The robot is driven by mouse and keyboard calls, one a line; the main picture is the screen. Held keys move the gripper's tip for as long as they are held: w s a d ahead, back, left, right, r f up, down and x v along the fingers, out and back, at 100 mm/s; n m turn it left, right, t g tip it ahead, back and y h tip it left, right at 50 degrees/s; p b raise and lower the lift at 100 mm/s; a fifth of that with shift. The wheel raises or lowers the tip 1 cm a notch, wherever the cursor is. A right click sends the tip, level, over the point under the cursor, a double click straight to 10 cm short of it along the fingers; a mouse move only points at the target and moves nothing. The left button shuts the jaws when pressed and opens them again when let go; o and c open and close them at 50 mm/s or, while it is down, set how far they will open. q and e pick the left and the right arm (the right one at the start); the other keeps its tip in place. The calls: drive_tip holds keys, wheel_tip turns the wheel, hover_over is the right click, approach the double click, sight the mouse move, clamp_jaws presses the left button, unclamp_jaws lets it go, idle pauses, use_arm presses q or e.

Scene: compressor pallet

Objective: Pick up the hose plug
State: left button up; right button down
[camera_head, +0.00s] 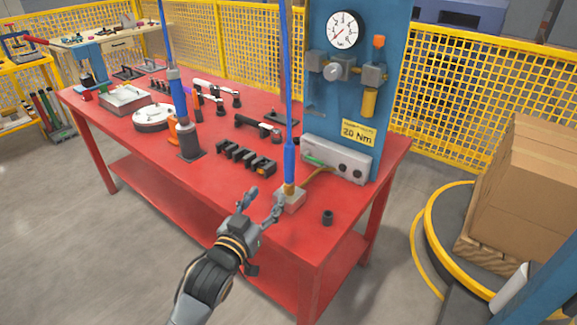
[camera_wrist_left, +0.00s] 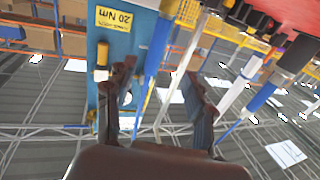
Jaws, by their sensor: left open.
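The hose plug (camera_head: 289,187) appears to be the brass-coloured end under a blue sleeve on a blue hose (camera_head: 289,100) hanging from above. It stands upright at a small grey block (camera_head: 289,201) near the table's front edge; whether it is seated in the block I cannot tell. My left gripper (camera_head: 264,203) is open and empty, just left of the block, with its fingers towards it. In the left wrist view, which is upside down, the blue hose (camera_wrist_left: 157,45) shows between and beyond the open fingers (camera_wrist_left: 160,88). My right gripper is not in view.
A blue panel (camera_head: 350,110) with a gauge (camera_head: 343,30) stands behind the block. A grey box (camera_head: 337,159) sits at its foot. A small black cylinder (camera_head: 327,217) is to the right. A black rack (camera_head: 246,158) and a hanging tool (camera_head: 179,100) are to the left on the red table (camera_head: 210,185).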

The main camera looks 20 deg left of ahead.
sight(287, 166)
use_arm(q)
drive_tip(key=w, duration=0.4)
drive_tip(key=w+d, duration=0.1)
drive_tip(key=w, duration=0.4)
drive_tip(key=w+r+p, duration=0.1)
drive_tip(key=w, duration=0.4)
drive_tip(key=shift+d, duration=0.3)
drive_tip(key=shift+s, duration=0.1)
clamp_jaws()
